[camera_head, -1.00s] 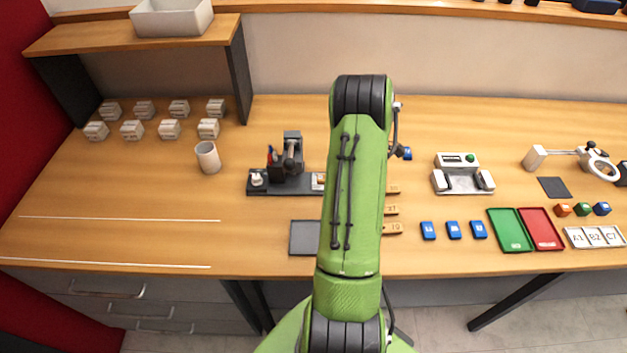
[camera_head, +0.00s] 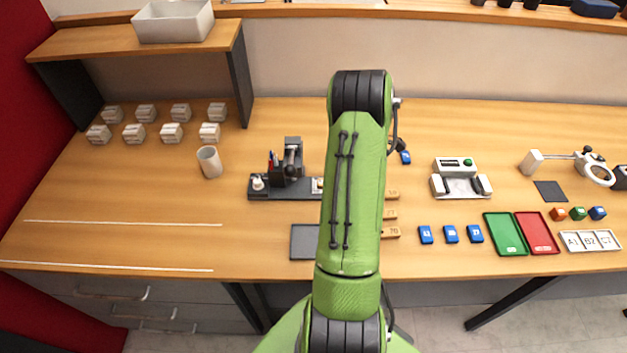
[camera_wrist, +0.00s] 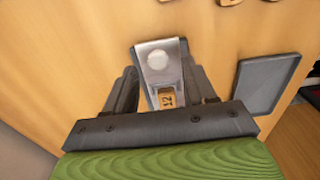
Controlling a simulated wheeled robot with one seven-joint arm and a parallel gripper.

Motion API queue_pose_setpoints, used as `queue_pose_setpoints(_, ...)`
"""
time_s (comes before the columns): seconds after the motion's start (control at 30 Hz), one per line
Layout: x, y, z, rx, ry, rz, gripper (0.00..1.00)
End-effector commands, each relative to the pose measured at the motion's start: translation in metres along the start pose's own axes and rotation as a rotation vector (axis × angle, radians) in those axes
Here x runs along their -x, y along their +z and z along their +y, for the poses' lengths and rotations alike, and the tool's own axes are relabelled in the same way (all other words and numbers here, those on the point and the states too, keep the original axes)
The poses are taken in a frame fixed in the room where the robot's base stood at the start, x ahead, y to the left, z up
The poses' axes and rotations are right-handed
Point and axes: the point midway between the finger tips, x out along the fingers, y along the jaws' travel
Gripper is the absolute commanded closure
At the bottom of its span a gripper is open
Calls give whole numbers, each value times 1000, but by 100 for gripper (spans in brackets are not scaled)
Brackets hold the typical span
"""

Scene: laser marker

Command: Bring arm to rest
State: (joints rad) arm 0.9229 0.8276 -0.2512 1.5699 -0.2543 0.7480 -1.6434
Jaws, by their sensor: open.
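My gripper (camera_wrist: 162,92) shows in the wrist view with its dark fingers spread apart. A metal fixture (camera_wrist: 158,56) with a pale round spot, and a wooden tag (camera_wrist: 167,100) marked 12, show between and beyond the fingers. I cannot tell how far the fingers are from them. In the head view my green arm reaches forward over the middle of the table (camera_head: 120,195) and hides the gripper. The laser marker (camera_head: 291,160) stands on its dark base just left of the arm. The base's right end is partly hidden by the arm.
A dark pad (camera_head: 305,242) lies left of the arm. Wooden tags (camera_head: 390,232) and blue blocks (camera_head: 450,234) lie to its right. Green (camera_head: 505,234) and red (camera_head: 538,233) trays and a magnifier (camera_head: 598,172) stand farther right. A white cup (camera_head: 209,161) stands left.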

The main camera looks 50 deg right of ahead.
Motion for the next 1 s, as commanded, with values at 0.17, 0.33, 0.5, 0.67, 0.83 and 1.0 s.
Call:
queue_pose_setpoints(0.17,26,0,0,-2,1,-2,45)
queue_pose_setpoints(0.33,32,1,1,-2,3,-2,45)
queue_pose_setpoints(0.5,30,1,1,-2,3,-2,45)
queue_pose_setpoints(0.67,30,1,1,-2,3,-2,45)
queue_pose_setpoints(0.83,41,-10,1,-12,17,1,45)
queue_pose_setpoints(1.0,122,-94,-22,-134,102,47,45)
